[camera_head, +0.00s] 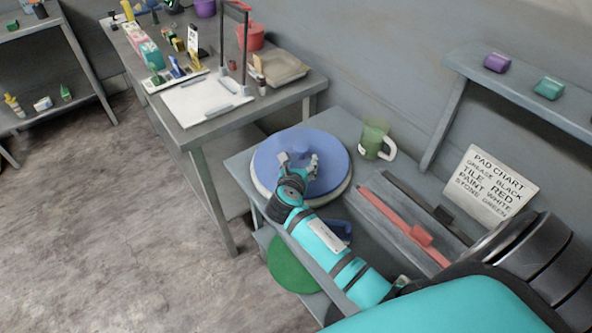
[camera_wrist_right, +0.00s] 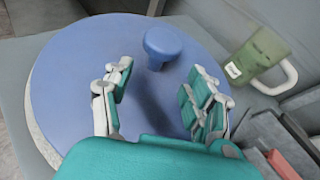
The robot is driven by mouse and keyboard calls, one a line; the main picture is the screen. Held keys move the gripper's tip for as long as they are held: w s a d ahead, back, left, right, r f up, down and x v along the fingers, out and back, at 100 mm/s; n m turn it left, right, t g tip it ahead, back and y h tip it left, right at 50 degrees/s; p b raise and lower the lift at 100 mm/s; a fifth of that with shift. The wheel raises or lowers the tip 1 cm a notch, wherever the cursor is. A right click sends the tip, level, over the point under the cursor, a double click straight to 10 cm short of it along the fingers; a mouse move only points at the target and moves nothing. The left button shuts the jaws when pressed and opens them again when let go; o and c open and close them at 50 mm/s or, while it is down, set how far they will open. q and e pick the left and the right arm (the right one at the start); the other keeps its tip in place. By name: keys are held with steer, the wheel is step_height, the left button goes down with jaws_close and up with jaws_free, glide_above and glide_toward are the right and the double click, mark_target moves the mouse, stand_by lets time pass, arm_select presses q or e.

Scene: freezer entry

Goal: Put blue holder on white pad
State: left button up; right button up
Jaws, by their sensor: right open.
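The blue holder (camera_head: 271,151) is a round blue disc with a short knob (camera_head: 300,148) at its centre. It lies flat on the grey bench, and a pale, whitish disc (camera_head: 338,192) shows as a rim under it. In the right wrist view the blue holder (camera_wrist_right: 70,75) fills much of the picture, with its knob (camera_wrist_right: 163,45) standing beyond the fingertips. My right gripper (camera_head: 299,164) is open over the disc, its fingers (camera_wrist_right: 158,88) apart with nothing between them. The knob is ahead of the gap. My left gripper is not in view.
A green mug (camera_head: 375,140) stands close right of the disc. A rack with a red piece (camera_head: 405,225) and a dark piece (camera_head: 425,205) is farther right, before a pad chart sign (camera_head: 490,186). A green disc (camera_head: 289,263) is below. A cluttered table stands back left.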

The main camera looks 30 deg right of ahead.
steer(key=v, duration=0.7)
steer(key=shift+a+r, duration=0.2)
steer(key=shift+r, duration=0.25)
